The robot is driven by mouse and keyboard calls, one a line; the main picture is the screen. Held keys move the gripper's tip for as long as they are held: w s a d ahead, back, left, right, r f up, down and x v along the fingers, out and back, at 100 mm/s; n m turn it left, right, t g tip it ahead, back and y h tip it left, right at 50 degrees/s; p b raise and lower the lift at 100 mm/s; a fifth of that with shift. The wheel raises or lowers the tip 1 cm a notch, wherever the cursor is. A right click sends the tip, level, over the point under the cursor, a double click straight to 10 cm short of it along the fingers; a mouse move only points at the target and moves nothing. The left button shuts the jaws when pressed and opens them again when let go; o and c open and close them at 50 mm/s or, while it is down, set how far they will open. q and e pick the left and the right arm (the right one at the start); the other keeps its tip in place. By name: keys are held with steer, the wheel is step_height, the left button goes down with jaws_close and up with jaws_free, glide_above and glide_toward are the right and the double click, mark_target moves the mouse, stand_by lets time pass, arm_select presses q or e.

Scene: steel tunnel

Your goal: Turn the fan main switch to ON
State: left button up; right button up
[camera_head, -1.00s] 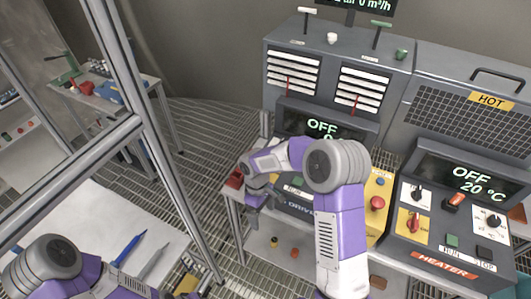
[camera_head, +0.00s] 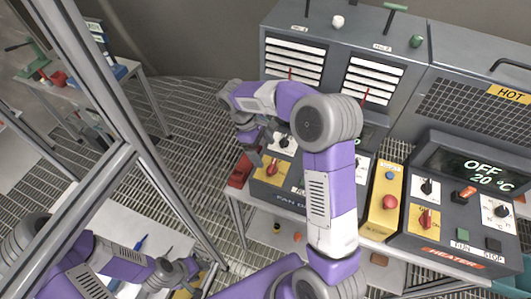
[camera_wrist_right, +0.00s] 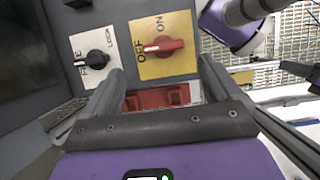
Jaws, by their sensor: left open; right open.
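The fan main switch (camera_head: 272,169) is a red rotary handle on a yellow plate on the fan drive panel. In the right wrist view the same switch (camera_wrist_right: 165,47) has its white-tipped end toward OFF; ON is printed to one side. My right gripper (camera_head: 258,146) is above the panel's left part, by the switch. In its wrist view the right gripper (camera_wrist_right: 160,82) has its fingers apart, nothing between them, with the switch beyond the fingertips. Whether a finger touches the panel cannot be told. My left gripper (camera_head: 188,272) is open at lower left, away from the panel.
A black selector knob (camera_wrist_right: 97,60) sits beside the switch. A red object (camera_head: 240,170) is at the panel's left edge. A yellow box with a red button (camera_head: 390,202) and the heater panel (camera_head: 460,215) stand right. A metal frame post (camera_head: 150,170) stands left.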

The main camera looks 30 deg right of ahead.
mark_target(272, 165)
steer(key=x, duration=0.2)
steer(key=s+x, duration=0.1)
steer(key=x, duration=0.2)
steer(key=shift+s, duration=0.1)
steer(key=shift+d+f, duration=0.1)
steer(key=shift+f, duration=0.4)
steer(key=shift+c, duration=0.3)
steer(key=c, duration=1)
